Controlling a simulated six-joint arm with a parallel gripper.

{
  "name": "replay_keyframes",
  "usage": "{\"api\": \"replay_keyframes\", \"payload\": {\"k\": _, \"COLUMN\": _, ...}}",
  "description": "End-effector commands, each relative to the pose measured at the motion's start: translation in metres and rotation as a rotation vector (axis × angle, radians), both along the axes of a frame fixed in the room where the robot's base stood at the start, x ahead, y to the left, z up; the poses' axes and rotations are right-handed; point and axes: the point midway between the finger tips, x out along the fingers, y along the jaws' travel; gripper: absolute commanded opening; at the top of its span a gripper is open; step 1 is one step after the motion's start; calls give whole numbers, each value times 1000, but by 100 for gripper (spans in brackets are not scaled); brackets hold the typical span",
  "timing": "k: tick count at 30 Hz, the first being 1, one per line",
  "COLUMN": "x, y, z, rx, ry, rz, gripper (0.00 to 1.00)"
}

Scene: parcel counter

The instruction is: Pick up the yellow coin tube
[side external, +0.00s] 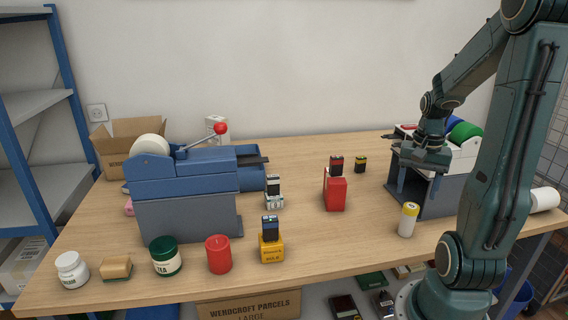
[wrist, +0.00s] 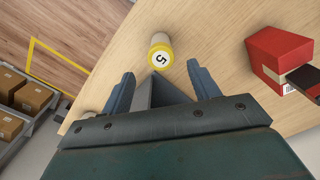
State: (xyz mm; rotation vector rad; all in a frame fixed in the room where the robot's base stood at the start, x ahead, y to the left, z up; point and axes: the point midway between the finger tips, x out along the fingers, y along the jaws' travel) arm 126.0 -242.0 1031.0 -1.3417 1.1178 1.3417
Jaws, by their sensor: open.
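The yellow coin tube (side external: 408,220) stands upright on the wooden counter near its front right. It is pale with a yellow top. In the wrist view the yellow coin tube (wrist: 160,52) shows its top end, marked 5, just beyond the fingertips and roughly centred between them. My gripper (side external: 416,186) points down above the counter, higher than the tube and slightly behind it in the side view. The jaws of my gripper (wrist: 160,70) are open with nothing between them; the tube is apart from both fingers.
A red box (side external: 336,193) with a dark and red piece on top stands left of the tube. A grey and white machine (side external: 455,185) stands close behind my gripper. A yellow block (side external: 271,247) and a red cylinder (side external: 218,254) stand farther left. The counter around the tube is clear.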

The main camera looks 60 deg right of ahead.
Motion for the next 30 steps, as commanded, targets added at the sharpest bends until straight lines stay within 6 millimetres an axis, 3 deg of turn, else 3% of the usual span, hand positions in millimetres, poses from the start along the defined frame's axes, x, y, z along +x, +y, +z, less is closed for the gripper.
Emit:
{"api": "replay_keyframes", "payload": {"k": 9, "x": 0, "y": 1, "z": -36, "rx": 3, "ry": 2, "rz": 0, "gripper": 61}}
{"api": "replay_keyframes", "payload": {"k": 22, "x": 0, "y": 1, "z": -44, "rx": 2, "ry": 1, "rz": 0, "gripper": 61}}
{"api": "replay_keyframes", "payload": {"k": 30, "x": 1, "y": 2, "z": -68, "rx": 5, "ry": 3, "rz": 1, "gripper": 61}}
